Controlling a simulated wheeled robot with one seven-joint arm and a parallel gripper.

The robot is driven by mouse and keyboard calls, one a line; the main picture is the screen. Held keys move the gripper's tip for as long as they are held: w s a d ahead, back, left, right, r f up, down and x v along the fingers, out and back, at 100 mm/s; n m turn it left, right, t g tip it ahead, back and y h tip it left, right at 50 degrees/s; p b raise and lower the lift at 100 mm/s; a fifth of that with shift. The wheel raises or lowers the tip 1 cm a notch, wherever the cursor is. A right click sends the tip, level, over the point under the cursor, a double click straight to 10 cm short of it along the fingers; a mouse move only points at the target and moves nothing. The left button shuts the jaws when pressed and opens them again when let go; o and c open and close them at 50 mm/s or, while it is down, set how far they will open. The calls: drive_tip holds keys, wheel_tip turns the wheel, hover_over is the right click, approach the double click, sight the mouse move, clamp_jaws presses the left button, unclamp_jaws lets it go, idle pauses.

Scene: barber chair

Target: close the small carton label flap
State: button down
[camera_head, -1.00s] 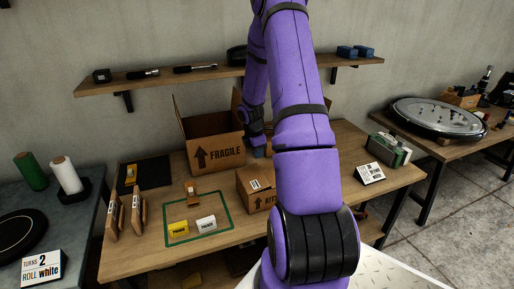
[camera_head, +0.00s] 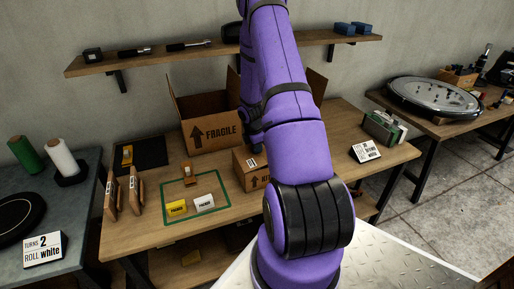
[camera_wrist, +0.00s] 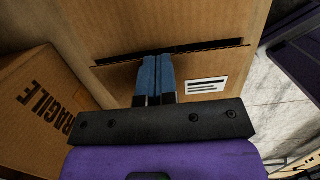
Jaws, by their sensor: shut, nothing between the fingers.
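The small carton (camera_head: 248,176) is a brown box on the wooden table, partly hidden behind my arm in the head view. In the wrist view, its brown cardboard face (camera_wrist: 200,25) shows a dark gap along a corrugated flap edge (camera_wrist: 215,46). The label flap (camera_wrist: 195,72) is the panel below that edge, with a white printed label (camera_wrist: 207,85) at its right. My gripper (camera_wrist: 155,57) has its blue fingers shut and empty, with the tips over the flap close to the gap. I cannot tell whether they touch it. The fingers are hidden in the head view.
A large open FRAGILE box (camera_head: 212,134) stands close to the left of the small carton. A green-outlined area (camera_head: 167,218) with a yellow block (camera_head: 176,208) and a white block (camera_head: 204,202) lies in front. A wall shelf (camera_head: 150,62) hangs above the table (camera_head: 140,238).

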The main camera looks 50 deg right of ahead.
drive_tip(key=shift+s+d+f, duration=0.1)
drive_tip(key=shift+d+f, duration=0.05)
drive_tip(key=shift+f, duration=0.3)
drive_tip(key=shift+r, duration=0.15)
